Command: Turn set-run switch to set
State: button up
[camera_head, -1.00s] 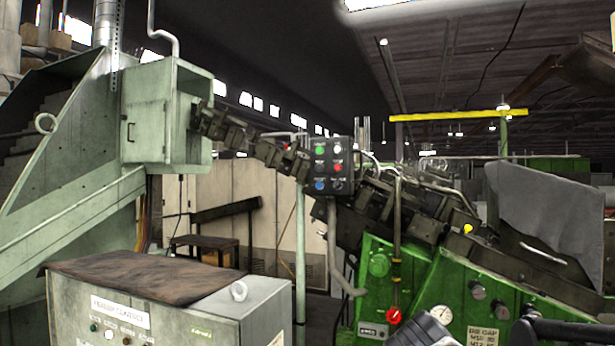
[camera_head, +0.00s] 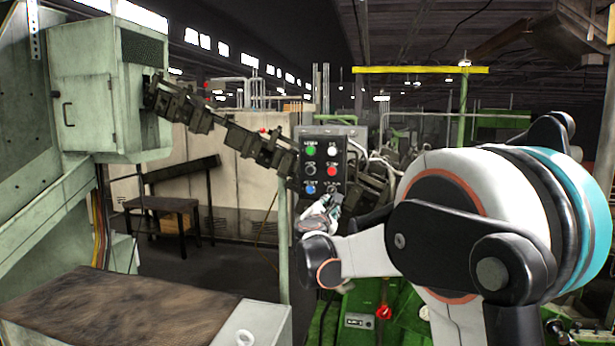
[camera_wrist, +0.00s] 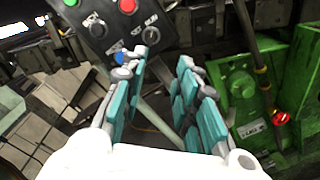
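The grey control panel (camera_head: 322,145) stands near the middle of the head view. It carries green, white, red and blue buttons and dark selector switches. The set-run switch (camera_wrist: 150,35) is the dark knob at the panel's lower right, under its SET and RUN lettering in the wrist view. My gripper (camera_wrist: 166,60) is open and empty, with teal-padded fingers apart. Its left fingertip appears just below the switch; I cannot tell whether they touch. In the head view my gripper (camera_head: 333,203) is at the panel's lower edge and partly hides that corner.
A blue button (camera_wrist: 119,58) is close left of my left finger in the wrist view. A green machine body (camera_wrist: 245,95) with a red knob (camera_wrist: 280,117) is to the right. A brown-topped cabinet (camera_head: 120,310) fills the front left.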

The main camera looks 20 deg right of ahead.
aim_at(331, 192)
jog(key=shift+n, duration=0.3)
jog(key=p+x, duration=0.1)
jog(key=x, duration=0.4)
jog(key=p+x, duration=0.1)
jog(key=x, duration=0.4)
jog(key=a+r+p+x, duration=0.1)
jog(key=p+x, duration=0.1)
jog(key=x, duration=0.2)
jog(key=shift+w+d, duration=0.3)
jog(key=shift+w, duration=0.35)
grip_shut()
